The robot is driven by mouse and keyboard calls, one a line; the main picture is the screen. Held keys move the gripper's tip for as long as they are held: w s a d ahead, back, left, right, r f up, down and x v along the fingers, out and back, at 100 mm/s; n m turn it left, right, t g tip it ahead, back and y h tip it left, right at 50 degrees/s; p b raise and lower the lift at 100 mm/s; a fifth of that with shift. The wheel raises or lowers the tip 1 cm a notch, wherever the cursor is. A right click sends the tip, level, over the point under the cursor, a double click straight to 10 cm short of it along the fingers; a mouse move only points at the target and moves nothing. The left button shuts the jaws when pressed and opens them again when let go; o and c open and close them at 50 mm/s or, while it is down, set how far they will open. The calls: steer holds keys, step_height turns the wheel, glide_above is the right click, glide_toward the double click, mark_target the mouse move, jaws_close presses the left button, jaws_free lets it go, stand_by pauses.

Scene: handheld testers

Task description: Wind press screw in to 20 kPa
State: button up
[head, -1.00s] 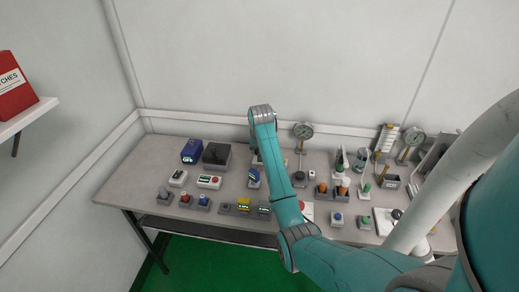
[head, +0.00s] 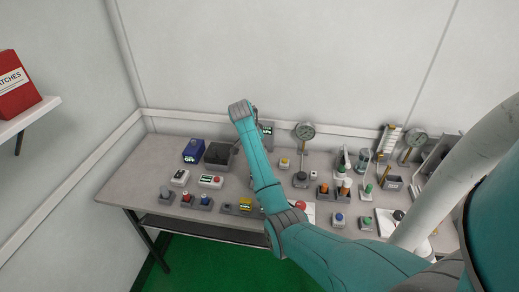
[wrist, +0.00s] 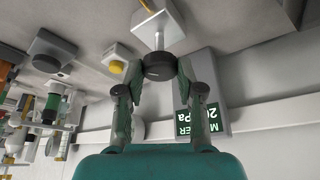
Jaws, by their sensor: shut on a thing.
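In the wrist view, a round black knob (wrist: 160,67) sits on a thin pale shaft that runs to a white block (wrist: 157,28); it looks like the press screw. My gripper (wrist: 158,75) has a finger on each side of the knob and is shut on it. A grey meter (wrist: 218,88) with a dark green screen stands just beyond the right finger. Its text includes "Pa", but part is covered and I cannot read the full value with certainty. In the head view the meter (head: 267,127) shows right of my wrist; my arm hides the gripper and knob.
A dark open box (head: 219,153) and a blue device (head: 193,151) stand left of my arm. A round dial gauge (head: 305,131) stands to its right, with several small testers beyond. Small button boxes line the bench's front. The bench's (head: 137,185) left end is clear.

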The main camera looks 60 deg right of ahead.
steer(key=shift+m, duration=0.5)
steer(key=o, duration=1.2)
steer(key=shift+c, duration=0.2)
steer(key=shift+r, duration=0.1)
steer(key=v, duration=0.7)
steer(key=shift+w+r, duration=0.2)
